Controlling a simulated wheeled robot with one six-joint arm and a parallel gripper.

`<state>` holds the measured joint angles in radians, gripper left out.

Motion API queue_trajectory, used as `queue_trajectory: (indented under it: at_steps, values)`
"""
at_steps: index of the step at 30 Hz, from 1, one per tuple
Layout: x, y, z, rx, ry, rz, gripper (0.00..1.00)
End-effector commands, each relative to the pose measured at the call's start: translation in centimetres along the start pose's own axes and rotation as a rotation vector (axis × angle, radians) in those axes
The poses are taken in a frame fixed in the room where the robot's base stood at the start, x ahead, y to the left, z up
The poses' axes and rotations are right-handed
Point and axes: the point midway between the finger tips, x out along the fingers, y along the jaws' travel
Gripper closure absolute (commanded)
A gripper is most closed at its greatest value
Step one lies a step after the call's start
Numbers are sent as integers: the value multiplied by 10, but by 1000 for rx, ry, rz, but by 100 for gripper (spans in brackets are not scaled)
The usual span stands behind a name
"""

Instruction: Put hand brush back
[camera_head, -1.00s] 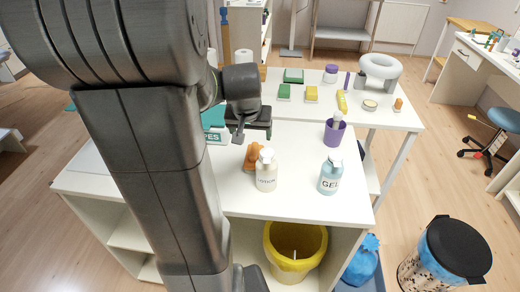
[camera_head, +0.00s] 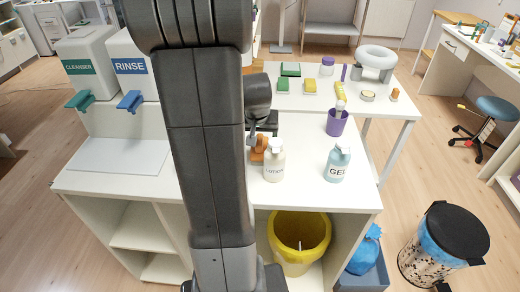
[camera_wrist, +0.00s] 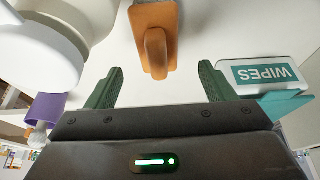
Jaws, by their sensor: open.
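An orange object (camera_head: 258,156), which looks like the hand brush, is on the white counter just left of the lotion bottle (camera_head: 273,163). My arm partly hides it in the head view. In the wrist view the orange object (camera_wrist: 153,22) has a flat plate with a raised handle-like part. My gripper (camera_wrist: 161,70) is open, with its green fingers apart to either side. The raised part lies between and just beyond the fingertips, and I see no contact. The gripper is mostly hidden behind my arm in the head view.
A purple cup (camera_head: 337,123) holding a white-topped item and a gel bottle (camera_head: 337,164) stand to the right. A wipes box (camera_wrist: 262,75) is close to the right finger. Cleanser (camera_head: 88,65) and rinse (camera_head: 130,67) dispensers stand at left. A yellow-lined bin (camera_head: 300,238) is below.

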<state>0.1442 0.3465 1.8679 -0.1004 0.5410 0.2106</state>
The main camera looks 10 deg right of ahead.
Motion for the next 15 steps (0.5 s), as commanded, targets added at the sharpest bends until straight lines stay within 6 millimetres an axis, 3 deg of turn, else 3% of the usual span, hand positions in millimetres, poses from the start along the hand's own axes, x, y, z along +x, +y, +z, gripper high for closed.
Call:
queue_trajectory:
  at_steps: [8, 15]
  values:
    - [15, 1, 0, 1, -2, 0, 24]
    - [44, 3, -1, 2, -3, 1, 24]
